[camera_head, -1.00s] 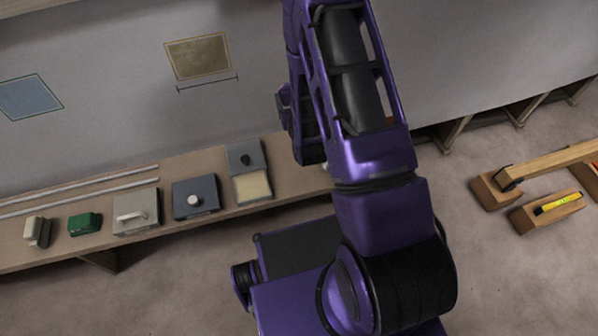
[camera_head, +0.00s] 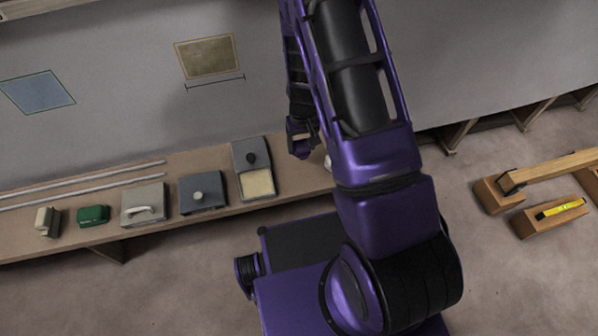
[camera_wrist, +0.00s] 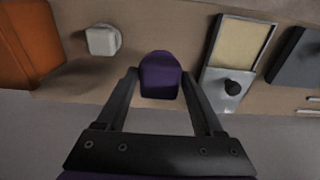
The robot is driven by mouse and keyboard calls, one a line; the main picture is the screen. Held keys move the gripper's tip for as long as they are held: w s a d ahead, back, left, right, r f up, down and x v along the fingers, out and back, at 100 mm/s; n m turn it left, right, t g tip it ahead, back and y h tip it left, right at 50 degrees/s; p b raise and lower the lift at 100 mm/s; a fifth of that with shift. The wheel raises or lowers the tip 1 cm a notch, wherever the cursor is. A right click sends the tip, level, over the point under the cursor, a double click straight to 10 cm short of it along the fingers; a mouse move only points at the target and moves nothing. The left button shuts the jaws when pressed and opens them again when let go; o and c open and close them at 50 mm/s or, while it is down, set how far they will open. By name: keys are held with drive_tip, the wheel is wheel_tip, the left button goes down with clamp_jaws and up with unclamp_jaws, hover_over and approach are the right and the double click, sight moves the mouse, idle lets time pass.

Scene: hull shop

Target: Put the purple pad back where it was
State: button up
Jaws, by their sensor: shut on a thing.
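The purple pad (camera_wrist: 160,75) sits between the two fingertips of my gripper (camera_wrist: 160,82) in the wrist view. My gripper is shut on it, over the bench (camera_wrist: 190,112). In the head view my gripper (camera_head: 300,145) hangs in front of the wall at the bench's back edge, left of my large arm link. A purple shape at its end there may be the pad, but it is too small to be sure. I cannot tell whether the pad touches the bench.
Right of the pad in the wrist view is a grey plate with a black knob (camera_wrist: 234,87) and cream sheet. Left are a whitish block (camera_wrist: 103,40) and an orange box (camera_wrist: 27,45). The bench also carries a dark plate (camera_head: 202,193), grey float (camera_head: 143,204) and green block (camera_head: 93,215).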

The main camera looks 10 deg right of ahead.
drive_tip(key=shift+s+a+r+g, duration=0.2)
drive_tip(key=shift+s+a+g, duration=0.1)
drive_tip(key=shift+a, duration=0.1)
drive_tip(key=shift+s+a+f, duration=0.1)
drive_tip(key=shift+f, duration=0.05)
wheel_tip(320, 180, down, 10)
drive_tip(key=shift+r+b, duration=0.2)
drive_tip(key=shift+b, duration=0.15)
drive_tip(key=o, duration=1.3)
drive_tip(key=shift+f, duration=0.1)
drive_tip(key=shift+c, duration=0.2)
wheel_tip(320, 180, up, 12)
drive_tip(key=shift+s+r+p, duration=0.1)
drive_tip(key=shift+r+p, duration=0.05)
drive_tip(key=shift+p, duration=0.3)
